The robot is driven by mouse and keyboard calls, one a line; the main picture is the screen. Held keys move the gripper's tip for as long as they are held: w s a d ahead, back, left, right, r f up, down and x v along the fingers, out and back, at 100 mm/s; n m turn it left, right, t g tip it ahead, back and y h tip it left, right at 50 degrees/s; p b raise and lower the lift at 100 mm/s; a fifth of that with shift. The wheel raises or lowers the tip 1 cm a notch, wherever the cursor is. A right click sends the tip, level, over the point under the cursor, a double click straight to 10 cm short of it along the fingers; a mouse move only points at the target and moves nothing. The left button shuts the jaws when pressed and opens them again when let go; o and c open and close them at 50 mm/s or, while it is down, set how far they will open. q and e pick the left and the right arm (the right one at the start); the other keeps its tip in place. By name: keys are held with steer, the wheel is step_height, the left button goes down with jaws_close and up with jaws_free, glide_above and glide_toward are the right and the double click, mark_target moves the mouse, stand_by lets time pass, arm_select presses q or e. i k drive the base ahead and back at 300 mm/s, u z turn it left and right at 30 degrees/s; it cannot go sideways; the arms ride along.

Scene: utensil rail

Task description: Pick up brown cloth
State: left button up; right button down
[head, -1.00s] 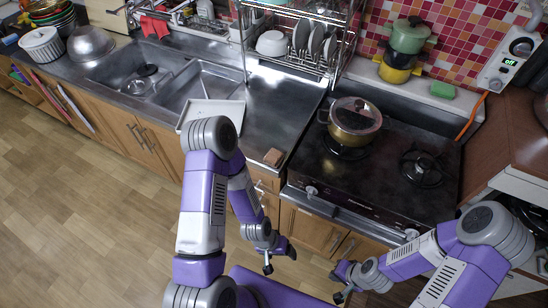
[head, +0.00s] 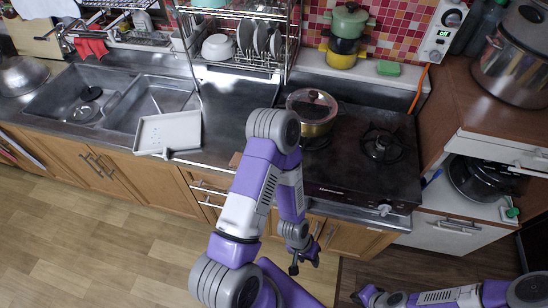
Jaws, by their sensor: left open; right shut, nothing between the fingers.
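A small brown folded piece, which looks like the brown cloth (head: 236,160), lies at the front edge of the steel counter, left of the stove. My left arm partly hides it in the head view. My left gripper (head: 304,266) is open and empty, hanging in front of the cabinets, below and to the right of the cloth and apart from it. My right gripper (head: 359,298) is shut and empty at the bottom edge of the picture, low over the floor and far from the cloth.
A white tray (head: 168,132) lies left of the cloth, by the sink (head: 92,100). A lidded pot (head: 313,112) stands on the stove (head: 352,165) to the right. A dish rack (head: 240,42) stands behind. Floor at the lower left is clear.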

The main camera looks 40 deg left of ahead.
mark_target(234, 164)
steer(key=z, duration=0.1)
steer(key=k, duration=0.85)
steer(key=u, duration=1)
steer(key=i, duration=0.3)
steer(key=u, duration=0.05)
